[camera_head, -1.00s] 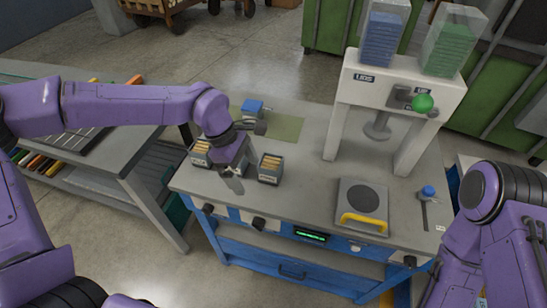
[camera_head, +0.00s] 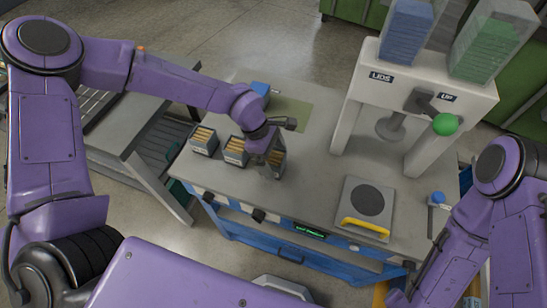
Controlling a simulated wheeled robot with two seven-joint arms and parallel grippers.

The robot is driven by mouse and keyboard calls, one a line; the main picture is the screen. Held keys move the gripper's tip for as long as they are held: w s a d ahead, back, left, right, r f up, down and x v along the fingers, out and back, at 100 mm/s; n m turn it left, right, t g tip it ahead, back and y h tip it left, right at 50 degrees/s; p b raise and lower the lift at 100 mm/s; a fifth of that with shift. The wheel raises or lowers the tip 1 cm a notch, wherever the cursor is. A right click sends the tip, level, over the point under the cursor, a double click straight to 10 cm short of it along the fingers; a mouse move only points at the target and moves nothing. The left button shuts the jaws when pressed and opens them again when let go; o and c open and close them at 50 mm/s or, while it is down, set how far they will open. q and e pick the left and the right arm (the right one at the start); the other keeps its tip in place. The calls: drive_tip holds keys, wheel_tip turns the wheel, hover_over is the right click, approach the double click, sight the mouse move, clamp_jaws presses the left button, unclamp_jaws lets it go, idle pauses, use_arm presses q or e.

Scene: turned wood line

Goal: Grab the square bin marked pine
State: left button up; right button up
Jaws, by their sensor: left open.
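Three small dark bins holding light wooden pieces stand in a row at the left front of the grey workbench: a left bin (camera_head: 203,141), a middle bin (camera_head: 235,151) and a right bin (camera_head: 279,164). Their markings are too small to read, so I cannot tell which one is marked pine. My left gripper (camera_head: 266,160) is open and points down at the right bin, hiding much of it. I cannot tell whether its fingers touch that bin. My right arm stands at the right edge, and its gripper is out of view.
A white press (camera_head: 366,90) with a green knob (camera_head: 445,124) stands at the back right of the bench. A plate with a yellow handle (camera_head: 365,227) lies at the front right. A green mat (camera_head: 290,112) and a blue item (camera_head: 260,89) are behind the bins.

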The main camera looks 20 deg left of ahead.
use_arm(q)
drive_tip(key=shift+d+f, duration=0.35)
drive_tip(key=shift+f, duration=0.25)
drive_tip(key=shift+a, duration=0.1)
drive_tip(key=c, duration=1.1)
drive_tip(key=shift+c, duration=0.2)
